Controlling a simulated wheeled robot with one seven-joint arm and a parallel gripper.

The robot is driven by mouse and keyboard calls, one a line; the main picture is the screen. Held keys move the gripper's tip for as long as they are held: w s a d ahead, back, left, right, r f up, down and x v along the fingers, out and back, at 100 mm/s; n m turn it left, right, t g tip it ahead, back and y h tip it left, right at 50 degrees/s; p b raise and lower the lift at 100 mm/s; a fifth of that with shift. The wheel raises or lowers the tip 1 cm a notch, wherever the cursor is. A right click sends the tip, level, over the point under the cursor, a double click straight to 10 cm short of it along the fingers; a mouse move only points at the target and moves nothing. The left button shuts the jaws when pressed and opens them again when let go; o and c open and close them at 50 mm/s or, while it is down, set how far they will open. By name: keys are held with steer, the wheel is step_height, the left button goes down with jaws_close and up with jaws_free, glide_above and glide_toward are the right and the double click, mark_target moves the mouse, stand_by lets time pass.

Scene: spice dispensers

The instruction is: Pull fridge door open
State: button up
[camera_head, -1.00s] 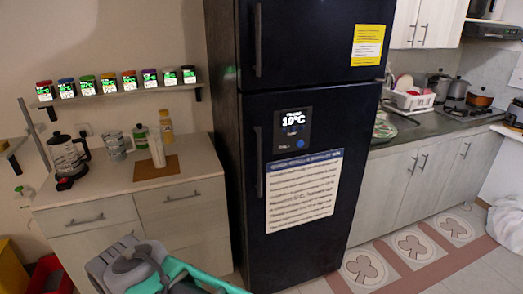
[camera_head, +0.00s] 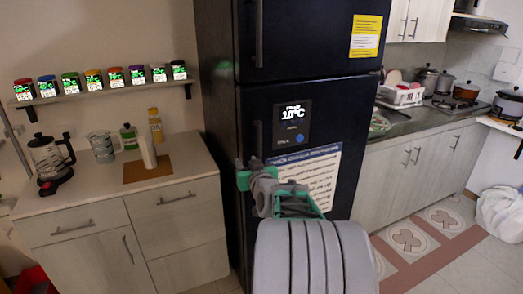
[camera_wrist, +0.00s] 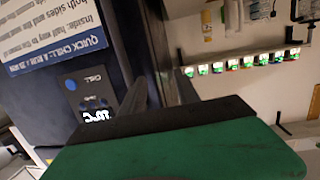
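The tall black fridge (camera_head: 220,150) stands in the middle of the head view, and its lower door (camera_head: 345,130) looks shut. The door's dark vertical handle (camera_head: 257,138) is on the door's left side, its lower part hidden behind my gripper. My gripper (camera_head: 250,167) is at the lower part of this handle. In the wrist view two dark fingers (camera_wrist: 160,92) stand apart, pointing at the fridge front. I cannot tell whether the handle is between them. The door's display panel (camera_wrist: 88,100) and paper notice (camera_wrist: 50,35) show at the left there.
A cabinet (camera_head: 120,215) with a kettle (camera_head: 48,160) and bottles stands left of the fridge. A spice shelf (camera_head: 100,94) is on the wall above. A counter (camera_head: 415,125) with pots is at right, with tiled floor in front.

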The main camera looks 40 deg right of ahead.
mark_target(260, 145)
steer(key=s+d+r+m+h, duration=0.1)
steer(key=s+d+r+h, duration=0.1)
steer(key=d, duration=0.4)
steer(key=shift+t, duration=0.4)
steer(key=p+x, duration=0.2)
steer(key=x, duration=0.5)
steer(key=shift+w, duration=0.35)
steer(key=shift+c, duration=0.2)
jaws_close()
